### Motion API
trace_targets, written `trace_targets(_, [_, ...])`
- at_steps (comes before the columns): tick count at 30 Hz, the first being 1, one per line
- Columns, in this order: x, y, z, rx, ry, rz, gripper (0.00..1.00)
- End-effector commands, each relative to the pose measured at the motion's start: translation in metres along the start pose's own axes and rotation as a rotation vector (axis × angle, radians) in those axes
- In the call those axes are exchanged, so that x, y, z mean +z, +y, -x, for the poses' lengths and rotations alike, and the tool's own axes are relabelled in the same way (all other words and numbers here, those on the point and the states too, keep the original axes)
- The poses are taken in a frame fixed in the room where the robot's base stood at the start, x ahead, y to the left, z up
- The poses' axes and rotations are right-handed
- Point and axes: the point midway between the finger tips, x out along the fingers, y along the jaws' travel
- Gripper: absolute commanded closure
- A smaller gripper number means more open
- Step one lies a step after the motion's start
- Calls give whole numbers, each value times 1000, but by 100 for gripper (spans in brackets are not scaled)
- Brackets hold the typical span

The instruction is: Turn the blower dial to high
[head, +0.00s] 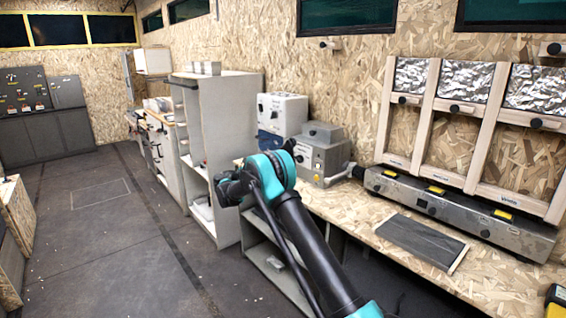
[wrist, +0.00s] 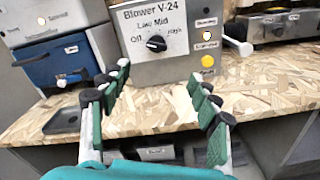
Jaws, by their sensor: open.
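The blower box (wrist: 180,20), a grey metal box labelled "Blower V-24", stands on the wooden counter ahead in the wrist view. Its black round dial (wrist: 156,44) sits under the marks Off, Low, Mid and High. Its pointer is too small to read surely. My gripper (wrist: 158,76) is open and empty, its green-padded fingers below and either side of the dial, apart from it. In the head view my gripper (head: 228,188) is left of the counter, and the grey box (head: 326,158) stands behind my arm.
Beside the dial are small lamps and a yellow button (wrist: 208,61). A white-tipped lever (wrist: 238,44) sticks out at the box's right. A blue-fronted unit (wrist: 55,62) stands to the left. The counter (wrist: 155,108) before the box is mostly clear.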

Motion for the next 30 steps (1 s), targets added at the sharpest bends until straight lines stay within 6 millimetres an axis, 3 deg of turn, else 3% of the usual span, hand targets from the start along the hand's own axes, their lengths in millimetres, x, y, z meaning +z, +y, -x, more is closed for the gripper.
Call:
trace_targets(4, [-2,2,-4,5,-11,10,38])
trace_targets(8, [-2,2,-21,3,-11,9,38])
trace_targets(24, [-1,2,-127,3,-9,8,38])
trace_targets(30, [0,3,-156,4,-9,8,38])
